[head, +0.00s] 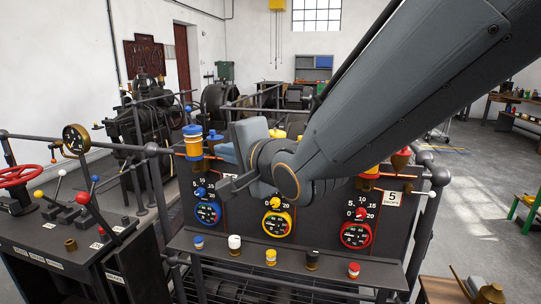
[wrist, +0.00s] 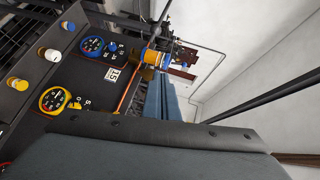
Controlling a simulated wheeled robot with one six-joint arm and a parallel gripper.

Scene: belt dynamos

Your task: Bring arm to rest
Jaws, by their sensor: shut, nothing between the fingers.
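My arm reaches from the upper right of the head view down to the middle. My gripper (head: 227,152) is in front of the upper edge of the dark gauge panel (head: 318,210), partly hidden behind my wrist. In the wrist view the blue-grey fingers of my gripper (wrist: 160,88) lie side by side, shut and empty. A blue-and-orange cup (head: 193,142) stands on the panel's upper left, left of the fingers. It also shows in the wrist view (wrist: 153,57), just beyond the fingertips. I cannot tell whether they touch.
Blue (head: 207,213), yellow (head: 277,223) and red (head: 355,234) gauges sit on the panel above a ledge of coloured knobs. A lever console (head: 60,250) with a red handwheel (head: 17,175) stands left. Dark machines fill the back. Floor (head: 475,190) at right is open.

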